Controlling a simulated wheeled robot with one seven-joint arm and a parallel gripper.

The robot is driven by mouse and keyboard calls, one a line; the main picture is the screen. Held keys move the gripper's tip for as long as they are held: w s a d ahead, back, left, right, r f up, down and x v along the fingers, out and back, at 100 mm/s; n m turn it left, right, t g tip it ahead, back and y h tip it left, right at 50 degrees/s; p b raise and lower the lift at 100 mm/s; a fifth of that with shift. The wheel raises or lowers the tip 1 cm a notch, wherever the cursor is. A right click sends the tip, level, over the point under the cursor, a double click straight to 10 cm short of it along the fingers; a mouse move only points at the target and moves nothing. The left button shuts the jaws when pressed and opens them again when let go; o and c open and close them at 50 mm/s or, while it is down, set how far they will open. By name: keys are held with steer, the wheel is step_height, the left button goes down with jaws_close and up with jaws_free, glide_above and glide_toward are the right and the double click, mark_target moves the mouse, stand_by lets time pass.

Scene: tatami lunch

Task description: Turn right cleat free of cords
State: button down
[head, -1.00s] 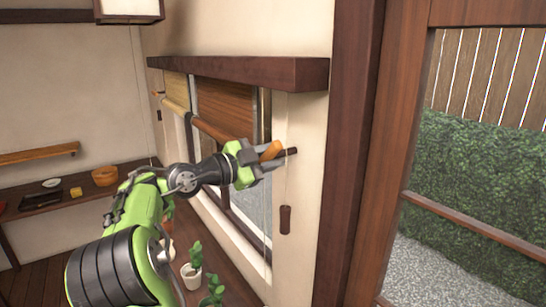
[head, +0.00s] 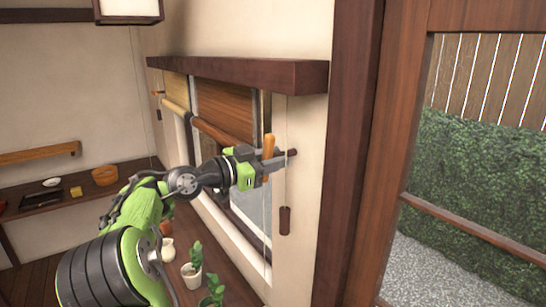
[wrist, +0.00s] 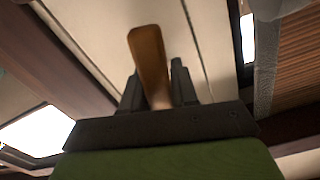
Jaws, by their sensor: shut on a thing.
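The right cleat (head: 268,146) is an orange-brown wooden bar on the wall post beside the window. It stands about upright in the head view. My gripper (head: 275,160) is shut on it, and its fingers hide the lower part. In the wrist view the cleat (wrist: 149,58) rises between the two dark fingers, leaning slightly left. A thin pale cord (head: 286,182) hangs down just right of the fingers to a dark wooden pull (head: 284,221). Where the cord runs behind the fingers, I cannot tell whether it touches the cleat.
A dark wooden valance (head: 240,75) juts out above my gripper. A rolled blind (head: 222,133) hangs in the window to the left. A second small cleat (head: 157,93) is at the window's far end. Potted plants (head: 192,266) stand on the ledge below. A brown door frame (head: 350,150) is at right.

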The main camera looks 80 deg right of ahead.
steer(key=shift+n+p, duration=0.4)
steer(key=shift+n, duration=1.2)
steer(key=c, duration=1)
jaws_free()
steer(key=shift+o, duration=0.2)
steer(key=shift+a, duration=0.1)
steer(key=b+v, duration=0.1)
steer(key=v, duration=1.4)
steer(key=shift+w+a, duration=0.25)
